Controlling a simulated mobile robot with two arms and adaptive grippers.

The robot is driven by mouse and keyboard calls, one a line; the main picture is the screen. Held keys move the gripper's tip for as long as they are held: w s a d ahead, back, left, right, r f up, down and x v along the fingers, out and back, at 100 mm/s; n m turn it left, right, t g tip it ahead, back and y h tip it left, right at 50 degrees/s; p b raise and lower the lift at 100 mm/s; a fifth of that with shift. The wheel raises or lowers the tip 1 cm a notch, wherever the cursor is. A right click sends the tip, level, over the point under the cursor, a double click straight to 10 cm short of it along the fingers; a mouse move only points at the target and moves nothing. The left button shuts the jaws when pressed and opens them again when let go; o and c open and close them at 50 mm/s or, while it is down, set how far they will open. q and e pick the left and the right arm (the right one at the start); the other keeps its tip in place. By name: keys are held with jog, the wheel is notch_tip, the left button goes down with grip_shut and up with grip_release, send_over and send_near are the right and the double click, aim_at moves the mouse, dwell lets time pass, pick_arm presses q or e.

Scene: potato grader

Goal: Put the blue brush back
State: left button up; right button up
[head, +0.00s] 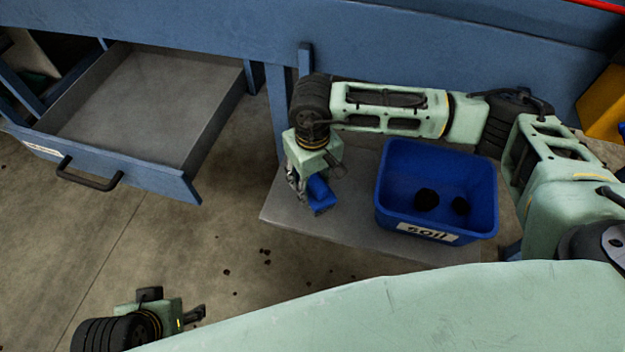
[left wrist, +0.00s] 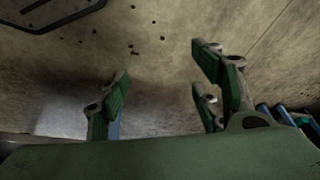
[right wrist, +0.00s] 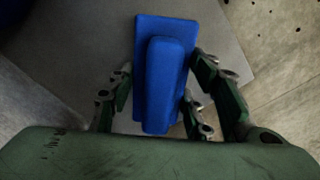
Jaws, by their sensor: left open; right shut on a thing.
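The blue brush (head: 320,196) is in my right gripper (head: 307,188), held above the left end of a grey low shelf. In the right wrist view the brush (right wrist: 166,65) shows as a flat blue block with a raised blue handle, between the fingers of the right gripper (right wrist: 160,95). Its underside is hidden. My left gripper (head: 192,316) is low at the left in the head view. In the left wrist view the left gripper (left wrist: 160,90) is open and empty, above the floor.
An open, empty grey drawer (head: 150,95) with a dark handle (head: 90,175) juts out at the left. A blue bin (head: 436,165) labelled "soil", with dark lumps inside, stands on the grey shelf (head: 345,225). Bare concrete floor with dark crumbs (head: 235,260) lies between.

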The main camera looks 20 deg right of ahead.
jog(key=o, duration=1.1)
pick_arm(q)
jog(key=shift+w+d+r+t, duration=0.1)
jog(key=shift+w+d+t, duration=0.1)
jog(key=shift+w+t, duration=0.4)
jog(key=shift+w+g, duration=0.1)
jog(key=shift+g, duration=0.2)
